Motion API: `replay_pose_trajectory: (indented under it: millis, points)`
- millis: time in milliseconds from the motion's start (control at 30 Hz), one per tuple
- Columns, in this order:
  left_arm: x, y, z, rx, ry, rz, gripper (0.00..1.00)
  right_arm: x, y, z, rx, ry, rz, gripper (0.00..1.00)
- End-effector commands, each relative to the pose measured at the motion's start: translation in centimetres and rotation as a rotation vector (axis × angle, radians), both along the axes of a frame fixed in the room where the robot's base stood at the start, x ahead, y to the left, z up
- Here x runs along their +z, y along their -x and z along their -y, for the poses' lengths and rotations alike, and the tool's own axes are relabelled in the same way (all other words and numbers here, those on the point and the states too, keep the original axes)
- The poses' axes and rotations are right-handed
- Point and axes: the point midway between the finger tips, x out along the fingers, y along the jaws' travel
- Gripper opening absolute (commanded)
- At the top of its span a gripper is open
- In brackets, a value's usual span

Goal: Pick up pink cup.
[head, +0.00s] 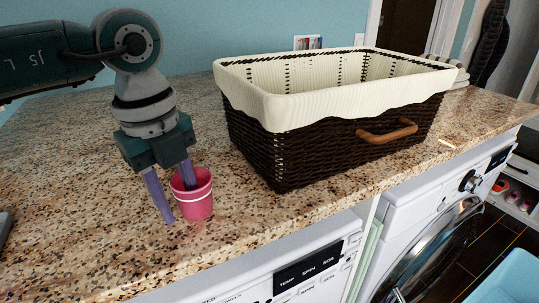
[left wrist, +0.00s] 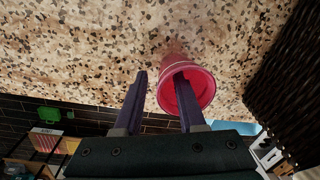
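The pink cup (head: 198,206), with a pale band around it, stands upright on the speckled stone counter, near its front edge. My left gripper (head: 179,203) points down at the cup with its two purple fingers apart. One finger reaches into the cup's mouth and the other is outside, to the left of the cup. The left wrist view shows the same: the right finger is inside the pink cup (left wrist: 204,88), and the left finger of my left gripper (left wrist: 160,75) is outside with a gap to the wall. My right gripper is not in view.
A dark wicker basket (head: 300,152) with a cream liner stands close to the right of the cup. White front-loading machines (head: 408,215) are under the counter. The counter (head: 80,200) to the left of the cup is mostly clear. A teal wall (head: 220,40) is behind.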

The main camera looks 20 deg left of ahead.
Motion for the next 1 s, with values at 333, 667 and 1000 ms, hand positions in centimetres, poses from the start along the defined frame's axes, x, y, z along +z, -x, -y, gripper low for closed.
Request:
replay_pose_trajectory:
  millis: [333,667,1000]
  points:
    - [0.06,-0.01,-0.02,0.000,0.000,0.000,0.10,-0.03,-0.01,0.17,0.003,0.006,0.000,1.00]
    - [0.07,-0.02,-0.03,0.001,0.000,0.000,0.00,-0.03,-0.02,0.23,0.004,0.008,0.000,1.00]
    - [0.07,-0.01,-0.02,0.001,0.000,0.000,0.00,-0.02,-0.05,0.22,0.004,0.007,0.001,1.00]
